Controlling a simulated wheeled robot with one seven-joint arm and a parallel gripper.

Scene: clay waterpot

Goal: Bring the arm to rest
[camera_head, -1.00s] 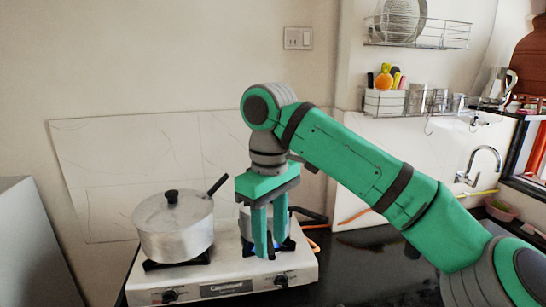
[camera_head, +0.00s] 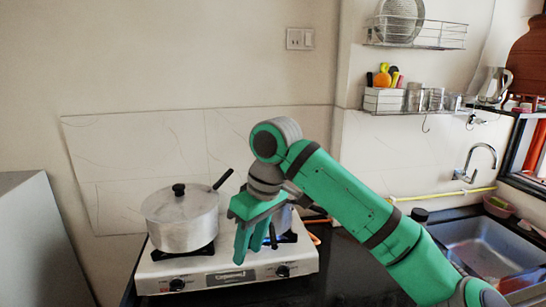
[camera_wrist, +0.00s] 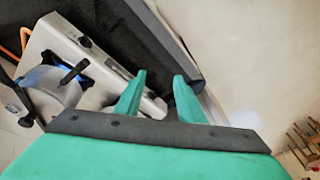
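My gripper (camera_head: 256,240) is at the end of my green arm, in front of the right burner of the stove (camera_head: 215,277). Its fingers tilt down and toward the camera. In the wrist view my gripper (camera_wrist: 158,95) has its two green fingers apart with nothing between them. A metal pot with a black-knobbed lid (camera_head: 182,222) sits on the left burner, left of my gripper. A smaller metal pot (camera_head: 284,217) on the right burner is mostly hidden behind my gripper. A blue flame shows there.
A black counter (camera_head: 345,265) runs right of the stove to a sink (camera_head: 480,248) with a tap. A wall rack (camera_head: 400,105) holds utensils and cups. A large brown clay pot (camera_head: 532,62) stands at the upper right. A grey block (camera_head: 35,240) stands at the left edge.

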